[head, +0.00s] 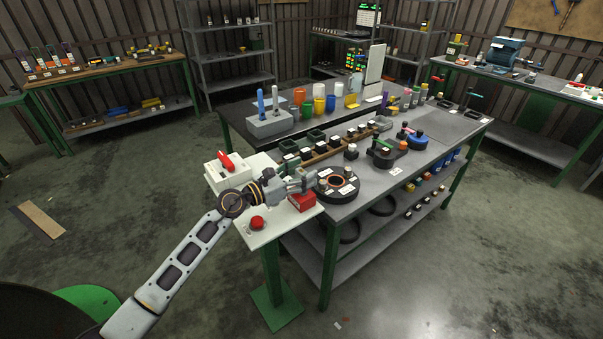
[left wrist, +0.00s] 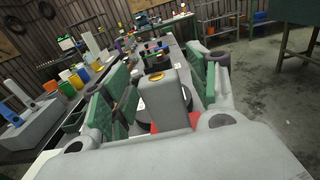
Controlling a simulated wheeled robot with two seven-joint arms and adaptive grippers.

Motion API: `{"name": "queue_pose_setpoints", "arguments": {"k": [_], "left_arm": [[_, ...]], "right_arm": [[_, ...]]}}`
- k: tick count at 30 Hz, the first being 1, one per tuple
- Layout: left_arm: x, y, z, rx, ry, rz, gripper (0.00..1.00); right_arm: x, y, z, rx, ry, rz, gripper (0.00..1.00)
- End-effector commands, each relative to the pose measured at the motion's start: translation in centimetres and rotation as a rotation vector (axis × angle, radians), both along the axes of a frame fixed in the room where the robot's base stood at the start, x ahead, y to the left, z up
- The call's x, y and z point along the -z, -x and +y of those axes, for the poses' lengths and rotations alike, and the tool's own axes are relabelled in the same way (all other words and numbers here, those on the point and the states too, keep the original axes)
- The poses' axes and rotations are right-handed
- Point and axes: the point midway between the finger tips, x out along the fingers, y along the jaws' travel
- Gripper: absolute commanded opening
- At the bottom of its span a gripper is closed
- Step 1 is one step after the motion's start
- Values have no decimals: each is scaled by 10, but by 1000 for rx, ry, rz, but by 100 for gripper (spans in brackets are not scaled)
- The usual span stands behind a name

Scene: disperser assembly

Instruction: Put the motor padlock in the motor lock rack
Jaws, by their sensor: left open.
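My left gripper (head: 298,183) is open over the right side of the white stand at the near end of the workbench. In the left wrist view its green-padded fingers (left wrist: 158,98) stand apart, one on each side of a grey block with a yellow round top (left wrist: 157,77). I cannot tell whether this block is the motor padlock. A red block with a pale label (head: 302,202) sits just below the gripper; part of it shows as red in the left wrist view (left wrist: 172,125). I cannot identify the motor lock rack for certain. My right gripper is not in view.
The white stand (head: 256,240) carries a red push button (head: 257,223) and a white box with a red handle (head: 227,163). A dark round part (head: 338,184) lies close right on the grey workbench (head: 420,170), among several small parts. Open floor lies in front.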

Motion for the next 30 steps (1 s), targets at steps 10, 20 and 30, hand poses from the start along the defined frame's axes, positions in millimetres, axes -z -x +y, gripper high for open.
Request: {"name": "queue_pose_setpoints", "arguments": {"k": [10,20,30], "left_arm": [[-1,3,5,-1,0,-1,59],[0,20,28,-1,-1,0,59],[0,42,59,-2,1,1,59]], "right_arm": [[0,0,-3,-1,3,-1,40],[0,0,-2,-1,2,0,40],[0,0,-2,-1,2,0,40]]}}
